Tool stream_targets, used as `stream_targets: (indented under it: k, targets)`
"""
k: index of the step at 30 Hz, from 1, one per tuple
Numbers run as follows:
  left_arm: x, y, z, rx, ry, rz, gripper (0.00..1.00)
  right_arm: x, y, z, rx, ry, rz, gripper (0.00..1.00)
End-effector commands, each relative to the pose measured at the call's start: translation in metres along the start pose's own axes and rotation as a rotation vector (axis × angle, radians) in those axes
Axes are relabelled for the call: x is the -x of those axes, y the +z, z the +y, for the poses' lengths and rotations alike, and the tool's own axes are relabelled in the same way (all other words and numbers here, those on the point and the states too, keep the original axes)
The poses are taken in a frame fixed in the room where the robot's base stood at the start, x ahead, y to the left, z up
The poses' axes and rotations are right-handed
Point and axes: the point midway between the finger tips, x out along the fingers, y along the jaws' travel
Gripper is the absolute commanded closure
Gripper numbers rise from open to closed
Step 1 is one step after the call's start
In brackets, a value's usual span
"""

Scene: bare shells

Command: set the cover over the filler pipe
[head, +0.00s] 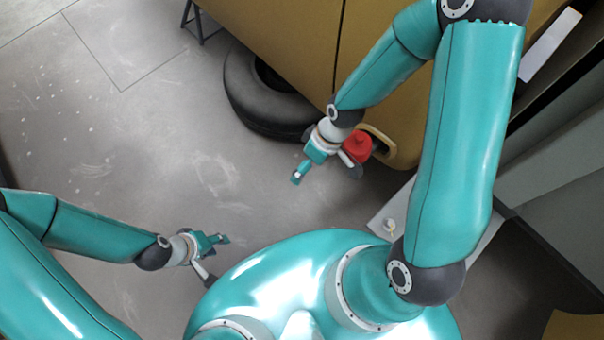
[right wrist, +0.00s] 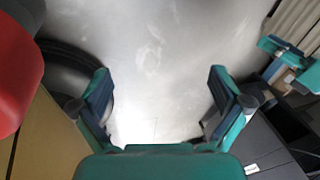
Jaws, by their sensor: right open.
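A red rounded piece (head: 357,146), which looks like the cover, is at the pale-rimmed opening (head: 383,143) in the yellow body's side. I cannot tell whether it is seated or hanging. The filler pipe itself is not clearly visible. My right gripper (head: 325,172) is open and empty just left of and below the red piece. In the right wrist view the red piece (right wrist: 14,75) shows large at the left edge, outside the spread fingers (right wrist: 160,100). My left gripper (head: 215,258) is at lower left, apart from the body, its fingers spread and empty.
The yellow vehicle body (head: 285,40) fills the top middle. A black tyre (head: 250,100) lies against it. A pale panel (head: 480,235) with a small whitish knob (head: 390,224) is at lower right. Grey floor (head: 150,130) at left is clear.

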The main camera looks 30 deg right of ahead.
Motion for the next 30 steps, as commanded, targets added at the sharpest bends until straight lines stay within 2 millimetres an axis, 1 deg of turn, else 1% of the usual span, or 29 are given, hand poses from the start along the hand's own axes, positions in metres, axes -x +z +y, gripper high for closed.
stream_targets:
  k: [1, 3, 4, 6, 7, 9, 11, 20, 23, 26, 29, 30]
  targets:
    - [0.0, 0.0, 0.0, 0.0, 0.0, 0.0, 0.6, -0.028, 0.011, -0.012, -0.113, -0.027, -0.005, 0.0]
    - [0.0, 0.0, 0.0, 0.0, 0.0, 0.0, 0.6, -0.055, 0.02, -0.022, -0.263, -0.037, 0.008, 0.0]
    - [0.0, 0.0, 0.0, 0.0, 0.0, 0.0, 0.6, -0.065, 0.024, -0.025, -0.319, -0.04, 0.011, 0.0]
    - [0.0, 0.0, 0.0, 0.0, 0.0, 0.0, 0.6, -0.082, 0.033, -0.031, -0.43, -0.037, 0.019, 0.0]
    - [0.0, 0.0, 0.0, 0.0, 0.0, 0.0, 0.6, -0.087, 0.036, -0.033, -0.468, -0.035, 0.021, 0.0]
    - [0.0, 0.0, 0.0, 0.0, 0.0, 0.0, 0.6, -0.096, 0.042, -0.035, -0.532, -0.029, 0.026, 0.0]
    - [0.0, 0.0, 0.0, 0.0, 0.0, 0.0, 0.6, -0.1, 0.043, -0.038, -0.563, -0.025, 0.03, 0.0]
    - [0.001, 0.0, 0.0, 0.0, 0.0, 0.0, 0.6, -0.101, 0.043, -0.038, -0.578, -0.022, 0.035, 0.0]
    - [0.006, 0.0, 0.002, 0.0, 0.0, 0.0, 0.6, -0.095, 0.042, -0.04, -0.577, -0.022, 0.035, 0.0]
    - [0.022, 0.0, 0.008, 0.0, 0.0, 0.0, 0.6, -0.08, 0.04, -0.044, -0.577, -0.022, 0.036, 0.0]
    - [0.045, 0.0, 0.016, 0.0, 0.0, 0.0, 0.6, -0.057, 0.036, -0.051, -0.576, -0.022, 0.036, 0.0]
    - [0.056, 0.0, 0.02, 0.0, 0.0, 0.0, 0.6, -0.046, 0.035, -0.054, -0.576, -0.022, 0.036, 0.0]
